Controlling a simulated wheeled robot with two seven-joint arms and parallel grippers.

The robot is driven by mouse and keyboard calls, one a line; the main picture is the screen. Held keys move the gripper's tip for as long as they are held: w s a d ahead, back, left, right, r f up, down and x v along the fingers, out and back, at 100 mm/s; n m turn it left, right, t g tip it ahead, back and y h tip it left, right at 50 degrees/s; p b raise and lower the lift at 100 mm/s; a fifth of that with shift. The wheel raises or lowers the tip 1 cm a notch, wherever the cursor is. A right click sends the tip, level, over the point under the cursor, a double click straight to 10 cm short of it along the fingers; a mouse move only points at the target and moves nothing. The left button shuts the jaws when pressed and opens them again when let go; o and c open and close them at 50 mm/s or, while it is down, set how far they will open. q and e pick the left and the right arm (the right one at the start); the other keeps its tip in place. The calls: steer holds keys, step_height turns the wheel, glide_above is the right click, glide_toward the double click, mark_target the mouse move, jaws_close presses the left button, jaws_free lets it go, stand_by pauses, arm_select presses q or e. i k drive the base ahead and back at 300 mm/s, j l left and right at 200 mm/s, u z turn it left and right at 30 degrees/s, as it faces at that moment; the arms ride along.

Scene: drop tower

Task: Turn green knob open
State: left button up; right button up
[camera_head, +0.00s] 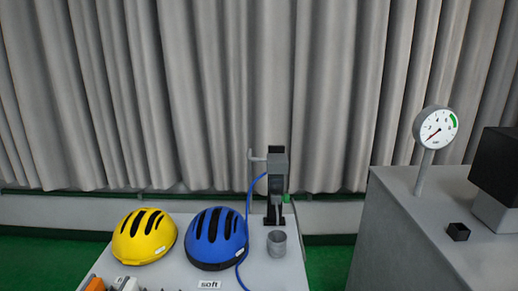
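A small green piece (287,198), which looks like the green knob, shows at the right side of the black and grey stand (277,180) at the back of the left table. It is too small to tell which way it is turned. A blue hose (249,205) runs from the stand down to the table. A round gauge (435,127) stands on a post on the right grey block, its red needle pointing lower left, away from the green zone. Neither of my grippers is in view.
A yellow helmet (144,236), a blue helmet (216,238) and a grey cup (277,243) stand on the left table. Orange (95,284) and white (126,284) items are cut off at its front. A small black cube (458,231) sits on the right block (420,222). A gap separates both.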

mark_target(286, 199)
steer(key=k+l+u, duration=0.5)
steer(key=k+l, duration=1.15)
steer(key=i+j, duration=0.5)
steer(key=j, duration=0.2)
steer(key=i+j, duration=0.5)
steer(key=j, duration=0.15)
steer(key=i+j, duration=0.5)
steer(key=j, duration=0.2)
steer(key=i+j+u, duration=0.1)
steer(key=i+j, duration=0.35)
steer(key=j, duration=0.2)
steer(key=i+l, duration=0.35)
steer(key=l, duration=0.2)
